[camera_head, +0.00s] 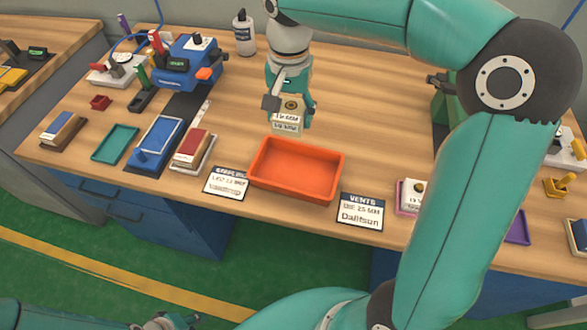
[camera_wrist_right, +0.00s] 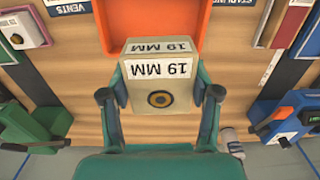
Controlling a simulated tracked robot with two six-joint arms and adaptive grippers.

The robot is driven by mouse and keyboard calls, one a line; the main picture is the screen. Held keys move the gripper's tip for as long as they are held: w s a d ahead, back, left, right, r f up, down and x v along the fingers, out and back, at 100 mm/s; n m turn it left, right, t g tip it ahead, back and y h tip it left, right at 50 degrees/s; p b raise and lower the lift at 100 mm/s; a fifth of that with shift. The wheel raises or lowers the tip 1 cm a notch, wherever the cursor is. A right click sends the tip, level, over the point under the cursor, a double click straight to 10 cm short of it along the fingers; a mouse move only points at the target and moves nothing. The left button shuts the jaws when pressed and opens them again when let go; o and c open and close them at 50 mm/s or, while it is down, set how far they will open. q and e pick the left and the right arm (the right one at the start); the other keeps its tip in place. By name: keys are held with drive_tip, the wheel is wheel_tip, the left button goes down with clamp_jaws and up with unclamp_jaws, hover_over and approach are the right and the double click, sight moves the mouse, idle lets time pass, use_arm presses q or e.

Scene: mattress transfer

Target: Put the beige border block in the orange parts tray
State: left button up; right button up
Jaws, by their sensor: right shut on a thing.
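The beige border block (camera_head: 287,115) has a dark round mark and white "19 MM" labels. My right gripper (camera_head: 289,106) is shut on it, with one finger on each side. In the right wrist view the block (camera_wrist_right: 158,82) sits between the two fingers. The orange parts tray (camera_head: 296,170) is empty and lies just in front of the block, near the table's front edge. It also shows at the top of the right wrist view (camera_wrist_right: 115,22). Part of my left gripper (camera_head: 168,322) shows at the bottom edge of the head view, away from the table; its fingers are unclear.
White cards labelled "VENTS" (camera_head: 361,211) and "STABILIN" or similar (camera_head: 226,183) lie on either side of the tray. A bottle (camera_head: 244,33) stands behind. The wood around the block is clear.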

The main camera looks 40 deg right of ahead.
sight(290, 172)
wheel_tip(290, 172, down, 18)
drive_tip(key=shift+w+r+b, duration=0.1)
drive_tip(key=shift+b, duration=0.2)
drive_tip(key=o, duration=0.8)
drive_tip(key=shift+f, duration=0.2)
drive_tip(key=o, duration=0.5)
drive_tip(key=shift+r, duration=0.1)
drive_tip(key=shift+r, duration=0.25)
wheel_tip(290, 172, up, 12)
drive_tip(key=shift+f, duration=0.15)
